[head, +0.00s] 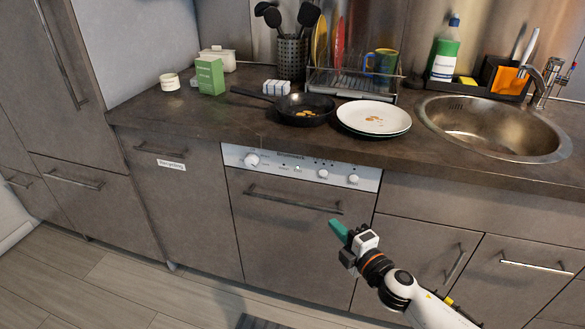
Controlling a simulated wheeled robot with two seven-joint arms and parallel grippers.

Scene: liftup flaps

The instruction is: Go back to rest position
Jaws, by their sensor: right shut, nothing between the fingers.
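My right gripper (338,230) reaches in from the lower right, in front of the dishwasher door (285,232). Its green fingers are shut and hold nothing. It is below the right end of the dishwasher handle (294,198) and looks apart from it. The dishwasher door is closed, with a white control panel (315,173) along its top. My left gripper is not in the head view.
The dark countertop (210,118) carries a frying pan (303,109), stacked white plates (373,117), a dish rack (352,85), a green box (209,76) and a sink (492,127). Closed drawers and cabinets (420,250) stand below. Wooden floor (95,280) is free at lower left.

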